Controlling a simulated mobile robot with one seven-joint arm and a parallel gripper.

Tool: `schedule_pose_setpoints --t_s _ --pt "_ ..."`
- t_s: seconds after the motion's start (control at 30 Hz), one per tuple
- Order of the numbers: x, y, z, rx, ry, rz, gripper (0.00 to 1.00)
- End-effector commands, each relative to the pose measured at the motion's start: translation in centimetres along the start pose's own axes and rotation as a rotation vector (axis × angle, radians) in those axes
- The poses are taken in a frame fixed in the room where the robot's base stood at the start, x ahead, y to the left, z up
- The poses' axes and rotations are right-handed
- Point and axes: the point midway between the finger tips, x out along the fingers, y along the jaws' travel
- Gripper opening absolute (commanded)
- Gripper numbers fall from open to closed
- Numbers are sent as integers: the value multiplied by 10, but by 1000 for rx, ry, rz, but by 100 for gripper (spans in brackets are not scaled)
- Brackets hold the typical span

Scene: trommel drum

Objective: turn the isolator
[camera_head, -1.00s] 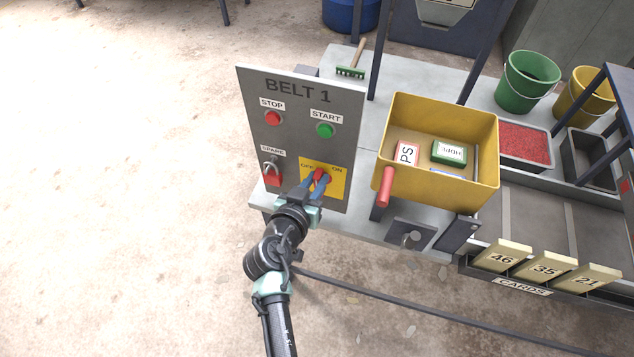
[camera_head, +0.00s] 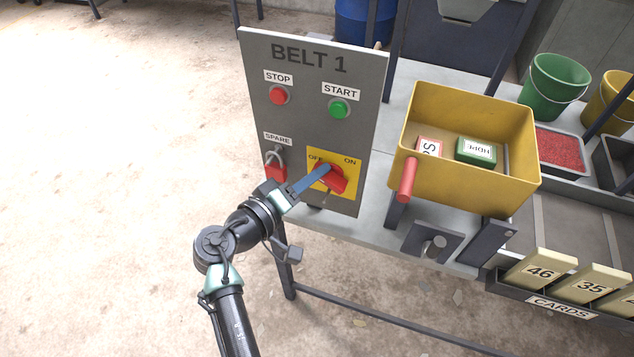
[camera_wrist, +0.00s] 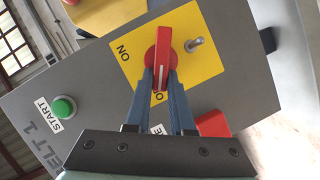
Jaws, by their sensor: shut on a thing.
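The isolator is a red rotary handle (camera_head: 334,180) on a yellow plate (camera_head: 347,199) at the lower right of the grey BELT 1 panel. The plate is marked OFF at upper left and ON at upper right. In the wrist view the handle (camera_wrist: 164,45) has a pale line on its end between my fingers, on the side of the partly hidden OFF label. My gripper (camera_head: 321,174) comes in from the lower left. In the wrist view its blue fingers (camera_wrist: 160,80) are shut on the handle, one on each side.
A small grey lever (camera_wrist: 195,44) sticks out beside the handle. A red padlock (camera_head: 276,172) hangs under SPARE, left of the plate. A red STOP button (camera_head: 279,95) and green START button (camera_head: 340,108) sit above. A yellow bin (camera_head: 470,188) with a red grip stands close right.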

Motion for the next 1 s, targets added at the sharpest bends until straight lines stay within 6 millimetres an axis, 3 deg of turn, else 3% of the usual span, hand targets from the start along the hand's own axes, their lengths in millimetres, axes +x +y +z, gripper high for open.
schedule_pose_setpoints --t_s 0.5,1.0 --pt "1 -14 4 -390 0 161 0" --pt "2 -16 5 -521 0 214 0"
